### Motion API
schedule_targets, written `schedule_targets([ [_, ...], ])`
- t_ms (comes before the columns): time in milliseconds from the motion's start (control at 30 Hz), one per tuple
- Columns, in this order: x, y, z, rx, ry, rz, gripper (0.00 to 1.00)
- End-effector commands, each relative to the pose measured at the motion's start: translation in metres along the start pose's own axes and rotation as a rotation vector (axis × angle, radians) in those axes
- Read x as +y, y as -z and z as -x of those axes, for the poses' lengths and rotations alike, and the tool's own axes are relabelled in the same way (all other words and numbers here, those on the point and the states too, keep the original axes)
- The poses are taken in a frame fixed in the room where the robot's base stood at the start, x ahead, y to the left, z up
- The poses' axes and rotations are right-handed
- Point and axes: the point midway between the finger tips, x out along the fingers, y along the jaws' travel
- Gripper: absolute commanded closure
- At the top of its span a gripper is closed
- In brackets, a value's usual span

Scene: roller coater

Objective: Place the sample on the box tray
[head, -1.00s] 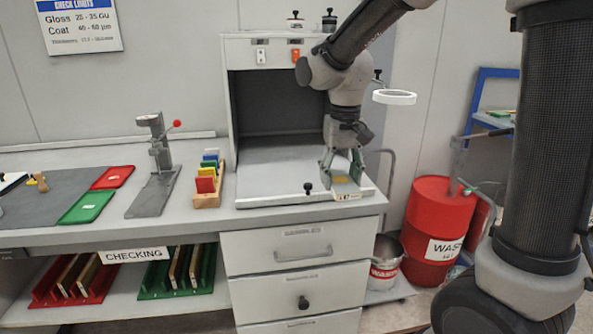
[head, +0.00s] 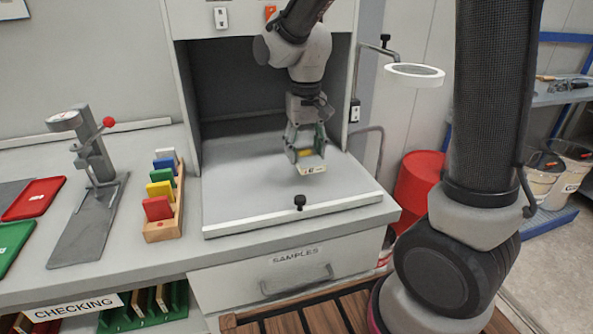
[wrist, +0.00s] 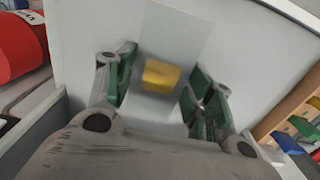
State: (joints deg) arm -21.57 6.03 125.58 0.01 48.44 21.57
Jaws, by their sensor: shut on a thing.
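My gripper (head: 307,150) is shut on the sample (head: 311,169), a small piece with a yellow part and a pale labelled front edge. In the head view it is over the right part of the box tray (head: 250,192), a flat light-grey board with a black knob at its front. I cannot tell whether the sample touches the tray. In the wrist view the yellow block (wrist: 161,76) shows between the green-padded fingers, with a pale panel (wrist: 178,30) reaching beyond it.
The box walls stand left and right of the tray, with a dark interior behind. A rack of coloured plates (head: 164,222) is to the left, beside a gauge stand (head: 95,165). A ring lamp (head: 414,74) hangs at right. The tray's left part is clear.

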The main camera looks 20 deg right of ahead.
Motion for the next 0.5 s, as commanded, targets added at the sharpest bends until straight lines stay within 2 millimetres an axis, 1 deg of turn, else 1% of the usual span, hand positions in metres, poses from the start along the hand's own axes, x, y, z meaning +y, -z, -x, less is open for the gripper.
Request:
schedule_targets([
  [33, 0.0, -0.001, -0.009, -0.003, -0.001, 0.0, 0.71],
  [167, 0.0, 0.0, -0.023, -0.001, 0.0, 0.0, 0.71],
  [400, 0.0, 0.0, -0.056, -0.002, -0.001, 0.0, 0.71],
  [500, 0.0, 0.0, -0.06, 0.001, 0.0, 0.0, 0.71],
])
